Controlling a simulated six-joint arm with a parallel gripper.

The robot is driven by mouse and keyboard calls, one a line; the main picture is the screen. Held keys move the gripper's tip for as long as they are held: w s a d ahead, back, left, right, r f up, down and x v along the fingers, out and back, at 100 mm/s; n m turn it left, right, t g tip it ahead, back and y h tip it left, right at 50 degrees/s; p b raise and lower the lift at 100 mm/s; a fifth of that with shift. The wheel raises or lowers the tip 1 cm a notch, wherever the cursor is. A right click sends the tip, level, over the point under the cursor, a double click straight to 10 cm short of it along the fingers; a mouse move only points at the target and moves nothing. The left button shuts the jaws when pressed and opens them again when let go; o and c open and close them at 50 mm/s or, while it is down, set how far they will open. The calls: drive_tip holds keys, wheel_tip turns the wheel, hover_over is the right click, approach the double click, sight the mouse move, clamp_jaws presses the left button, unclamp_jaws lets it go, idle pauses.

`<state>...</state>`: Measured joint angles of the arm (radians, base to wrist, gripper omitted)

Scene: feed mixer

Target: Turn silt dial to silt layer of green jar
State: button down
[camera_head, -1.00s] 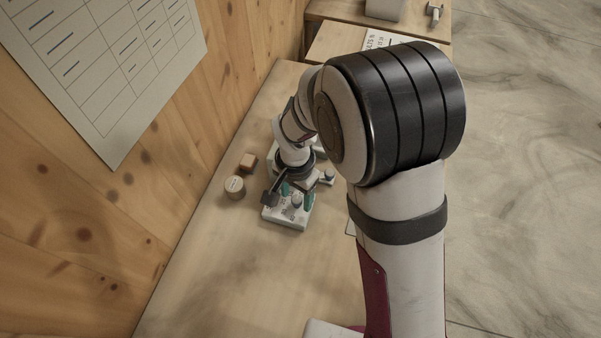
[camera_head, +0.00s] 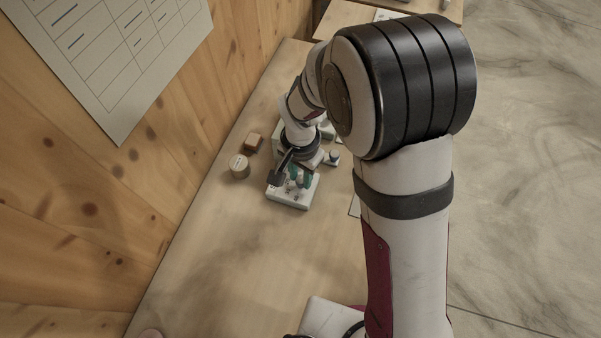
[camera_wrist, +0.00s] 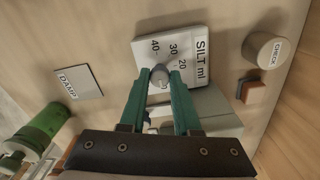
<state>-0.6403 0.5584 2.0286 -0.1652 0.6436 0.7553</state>
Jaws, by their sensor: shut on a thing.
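The silt dial has a white plate (camera_wrist: 195,42) marked "SILT ml" with 20, 30 and 40, and a grey knob (camera_wrist: 159,76). My gripper (camera_wrist: 160,82) has its green fingers on either side of the knob and is shut on it. Where the knob points is too small to read surely. In the head view my gripper (camera_head: 299,181) is over the same plate (camera_head: 291,198). A green cylinder with a pale end (camera_wrist: 40,130), likely the green jar, shows at the lower left of the wrist view; its silt layer cannot be made out.
A card marked "DAMP" (camera_wrist: 78,83) lies left of the dial. A round wooden "CHECK" piece (camera_wrist: 262,50) and a reddish-brown block (camera_wrist: 252,91) stand to its right. In the head view the bench front (camera_head: 240,265) is clear; the wooden wall (camera_head: 85,200) rises at left.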

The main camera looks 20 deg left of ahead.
sight(301, 180)
drive_tip(key=n, duration=0.4)
drive_tip(key=shift+n, duration=2.2)
drive_tip(key=c, duration=0.6)
unclamp_jaws()
drive_tip(key=shift+r, duration=0.1)
wheel_tip(301, 180, up, 16)
drive_tip(key=shift+f, duration=0.15)
